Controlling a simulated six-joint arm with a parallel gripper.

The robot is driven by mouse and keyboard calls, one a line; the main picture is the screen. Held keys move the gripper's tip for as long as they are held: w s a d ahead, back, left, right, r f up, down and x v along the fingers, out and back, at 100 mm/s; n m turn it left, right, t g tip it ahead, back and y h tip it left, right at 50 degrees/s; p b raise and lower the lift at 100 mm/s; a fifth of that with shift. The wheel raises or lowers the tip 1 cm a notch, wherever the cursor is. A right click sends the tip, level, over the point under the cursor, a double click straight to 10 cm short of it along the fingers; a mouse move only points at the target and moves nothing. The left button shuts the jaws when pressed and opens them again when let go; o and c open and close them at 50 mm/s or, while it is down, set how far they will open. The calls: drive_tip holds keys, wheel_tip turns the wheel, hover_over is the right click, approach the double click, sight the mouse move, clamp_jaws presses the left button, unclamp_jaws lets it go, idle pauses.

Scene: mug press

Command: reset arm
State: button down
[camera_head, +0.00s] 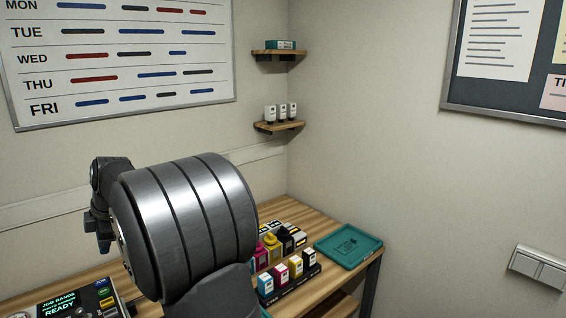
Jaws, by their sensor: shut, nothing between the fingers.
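My arm fills the lower middle of the head view, with a large ribbed grey metal joint closest to the camera. Behind it at the left, the far end of my arm bends downward. My gripper (104,243) is a small dark shape at that end, partly hidden by the big joint. It is shut and holds nothing. It hangs in the air in front of the wall, above the wooden table (310,292).
A machine with a lit "READY" screen (62,305) stands front left. Small ink bottles in several colours (281,275) stand in a dark rack right of my arm. A teal tray (348,246) lies at the table's right edge. Two wall shelves (278,127) hold small items.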

drive_tip(key=x, duration=1)
drive_tip(key=w+v, duration=0.1)
drive_tip(key=v, duration=0.9)
drive_tip(key=shift+s+d+r+n, duration=0.15)
drive_tip(key=shift+s+d+n, duration=0.1)
drive_tip(key=shift+s+n, duration=0.2)
